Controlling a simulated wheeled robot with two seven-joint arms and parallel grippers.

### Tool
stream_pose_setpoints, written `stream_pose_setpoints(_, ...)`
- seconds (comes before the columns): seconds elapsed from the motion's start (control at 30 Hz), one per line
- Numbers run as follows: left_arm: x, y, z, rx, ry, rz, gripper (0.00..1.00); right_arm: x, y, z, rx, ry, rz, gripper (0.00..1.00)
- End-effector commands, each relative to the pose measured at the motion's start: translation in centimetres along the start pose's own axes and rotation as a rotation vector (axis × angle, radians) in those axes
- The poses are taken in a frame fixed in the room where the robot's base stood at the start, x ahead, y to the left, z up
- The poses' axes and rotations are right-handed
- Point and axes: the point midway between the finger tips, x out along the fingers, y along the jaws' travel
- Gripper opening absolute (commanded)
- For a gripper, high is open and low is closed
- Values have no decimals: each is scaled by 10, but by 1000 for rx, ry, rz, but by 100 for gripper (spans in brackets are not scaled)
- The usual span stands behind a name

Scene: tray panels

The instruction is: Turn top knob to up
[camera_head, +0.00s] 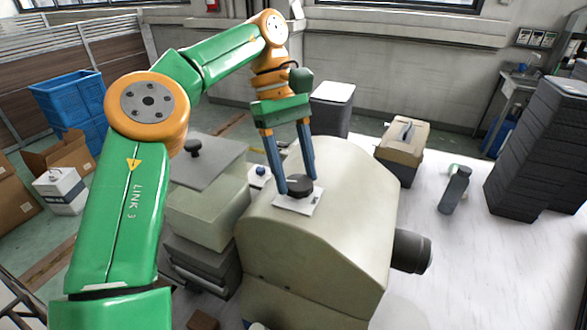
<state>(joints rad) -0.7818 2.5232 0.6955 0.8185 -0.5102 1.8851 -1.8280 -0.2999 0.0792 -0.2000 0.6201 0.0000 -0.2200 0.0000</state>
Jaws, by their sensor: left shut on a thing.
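A dark round knob (299,185) sits on a small white plate (290,207) on top of a rounded beige housing (330,235). My left gripper (298,186) comes down from above, with its two blue fingers on either side of the knob. It is shut on the knob. The fingers hide part of the knob, and I cannot tell which way the knob points. My right gripper is not in view.
A grey-lidded box with another dark knob (193,147) stands left of the housing. A dark cylinder (411,251) sticks out at its right. A tan toolbox (402,150), a grey bottle (454,190) and stacked black crates (537,145) stand to the right.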

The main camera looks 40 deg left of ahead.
Motion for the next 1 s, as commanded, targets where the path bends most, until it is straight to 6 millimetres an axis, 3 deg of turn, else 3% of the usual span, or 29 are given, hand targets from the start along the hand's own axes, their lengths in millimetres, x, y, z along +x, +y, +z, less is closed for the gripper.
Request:
stream_pose_setpoints(0.77, 1, 1, -1, 79, 2, -35, 3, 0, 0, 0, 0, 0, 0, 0)
stream_pose_setpoints(0.8, 1, 1, -1, 78, 2, -34, 67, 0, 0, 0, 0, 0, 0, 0)
stream_pose_setpoints(0.9, 0, 1, -1, 79, 2, -33, 88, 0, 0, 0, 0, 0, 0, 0)
stream_pose_setpoints(1.0, 0, 1, -1, 79, 2, -32, 88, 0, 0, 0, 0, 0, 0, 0)
